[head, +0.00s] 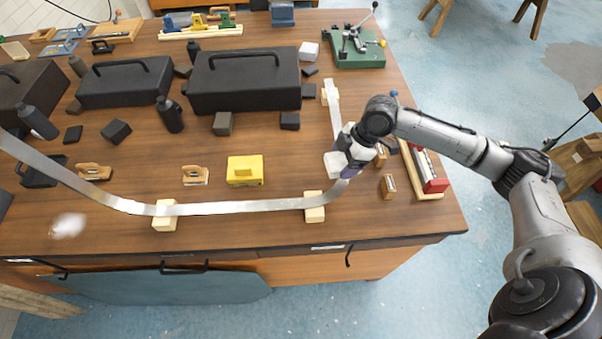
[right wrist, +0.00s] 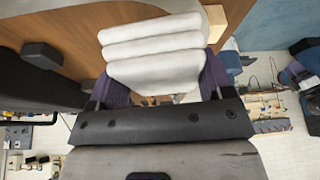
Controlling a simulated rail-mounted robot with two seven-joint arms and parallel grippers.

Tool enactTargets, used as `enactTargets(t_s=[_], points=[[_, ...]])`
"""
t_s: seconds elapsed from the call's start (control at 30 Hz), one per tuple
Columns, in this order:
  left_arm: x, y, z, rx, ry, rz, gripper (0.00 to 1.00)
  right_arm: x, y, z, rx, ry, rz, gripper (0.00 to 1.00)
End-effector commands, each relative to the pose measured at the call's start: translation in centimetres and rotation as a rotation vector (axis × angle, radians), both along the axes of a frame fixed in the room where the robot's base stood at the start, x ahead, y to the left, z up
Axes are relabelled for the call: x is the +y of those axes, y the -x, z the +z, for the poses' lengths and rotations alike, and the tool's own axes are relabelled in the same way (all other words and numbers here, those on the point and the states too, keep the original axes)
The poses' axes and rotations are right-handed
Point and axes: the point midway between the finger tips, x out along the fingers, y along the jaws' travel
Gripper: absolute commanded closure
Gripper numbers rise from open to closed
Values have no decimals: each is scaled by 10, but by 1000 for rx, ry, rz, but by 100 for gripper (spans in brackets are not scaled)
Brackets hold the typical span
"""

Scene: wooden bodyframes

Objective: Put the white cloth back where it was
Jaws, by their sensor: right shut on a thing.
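The white cloth (right wrist: 155,50) is folded in thick rolls and sits between the fingers of my right gripper (right wrist: 163,88) in the right wrist view. In the head view, part of the cloth (head: 334,164) shows at the left of my right gripper (head: 352,168). That gripper is shut on it over the right part of the workbench, at the bend of a long metal strip (head: 236,207). I cannot tell whether the cloth touches the strip or the bench. My left gripper is not in view.
The strip curves across the bench (head: 270,235) on wooden blocks (head: 314,206). A yellow block (head: 245,170), black toolboxes (head: 244,80) and a red-and-wood tool (head: 432,172) stand around. A whitish patch (head: 68,225) lies at the left front. The right front corner is clear.

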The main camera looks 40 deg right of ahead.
Motion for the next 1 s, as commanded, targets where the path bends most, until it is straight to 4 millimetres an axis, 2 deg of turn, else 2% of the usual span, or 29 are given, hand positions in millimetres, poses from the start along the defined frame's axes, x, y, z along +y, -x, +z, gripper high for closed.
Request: enactTargets(t_s=[0.2, 0.37, 0.47, 0.8, 1.0], points=[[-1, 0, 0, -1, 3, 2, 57, 1, -3, 1, -2, 0, 185, 48], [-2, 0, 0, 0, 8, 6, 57, 3, -7, -3, -3, -1, 245, 48], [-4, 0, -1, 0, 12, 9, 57, 10, -20, -12, -4, -2, 259, 48], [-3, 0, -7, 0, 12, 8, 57, 40, -80, -52, -2, 0, 260, 48], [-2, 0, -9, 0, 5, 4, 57, 49, -101, -66, -1, 2, 259, 48]])
